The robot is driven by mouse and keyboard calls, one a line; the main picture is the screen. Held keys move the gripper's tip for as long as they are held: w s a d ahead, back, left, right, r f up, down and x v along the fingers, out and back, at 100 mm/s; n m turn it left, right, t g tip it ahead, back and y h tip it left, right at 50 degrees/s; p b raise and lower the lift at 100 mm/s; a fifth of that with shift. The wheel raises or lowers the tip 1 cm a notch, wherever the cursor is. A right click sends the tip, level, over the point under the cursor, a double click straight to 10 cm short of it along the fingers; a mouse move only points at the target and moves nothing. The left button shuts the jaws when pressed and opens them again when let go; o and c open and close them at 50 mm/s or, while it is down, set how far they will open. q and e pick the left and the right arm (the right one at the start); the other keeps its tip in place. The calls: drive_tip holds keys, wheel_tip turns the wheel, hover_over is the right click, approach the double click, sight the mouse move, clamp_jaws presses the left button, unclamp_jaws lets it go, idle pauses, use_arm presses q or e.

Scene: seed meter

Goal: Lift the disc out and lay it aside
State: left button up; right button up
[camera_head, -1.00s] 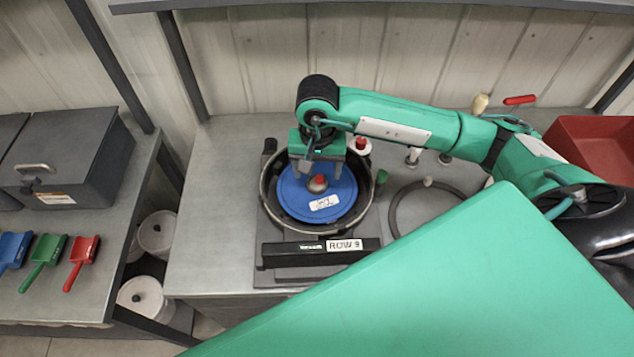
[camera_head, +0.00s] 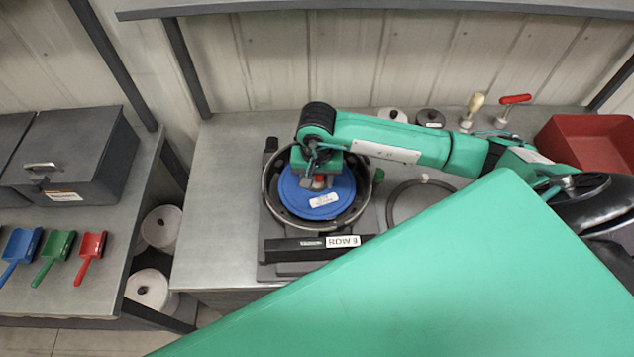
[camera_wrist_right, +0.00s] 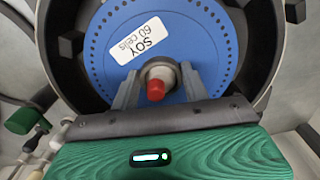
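The blue disc (camera_head: 338,192) lies in the round dark seed-meter housing (camera_head: 364,208). Its white label reads "SOY 60 cells" in the right wrist view. A grey hub with a red tip (camera_wrist_right: 156,89) stands at its centre. My right gripper (camera_head: 318,184) is over the disc at the hub. In the right wrist view its two fingers (camera_wrist_right: 160,88) stand on either side of the hub and look apart from it, though contact is hard to judge. My left gripper is not in view.
A bench plate labelled ROW 9 (camera_head: 343,241) sits in front of the housing. Bench left of the housing (camera_head: 215,215) is clear. A large green panel covers the front right.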

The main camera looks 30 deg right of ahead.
drive_tip(key=c, duration=0.5)
drive_tip(key=shift+o, duration=0.2)
drive_tip(key=shift+r, duration=0.5)
wheel_tip(320, 180, up, 19)
drive_tip(key=b, duration=0.5)
drive_tip(key=shift+b, duration=0.35)
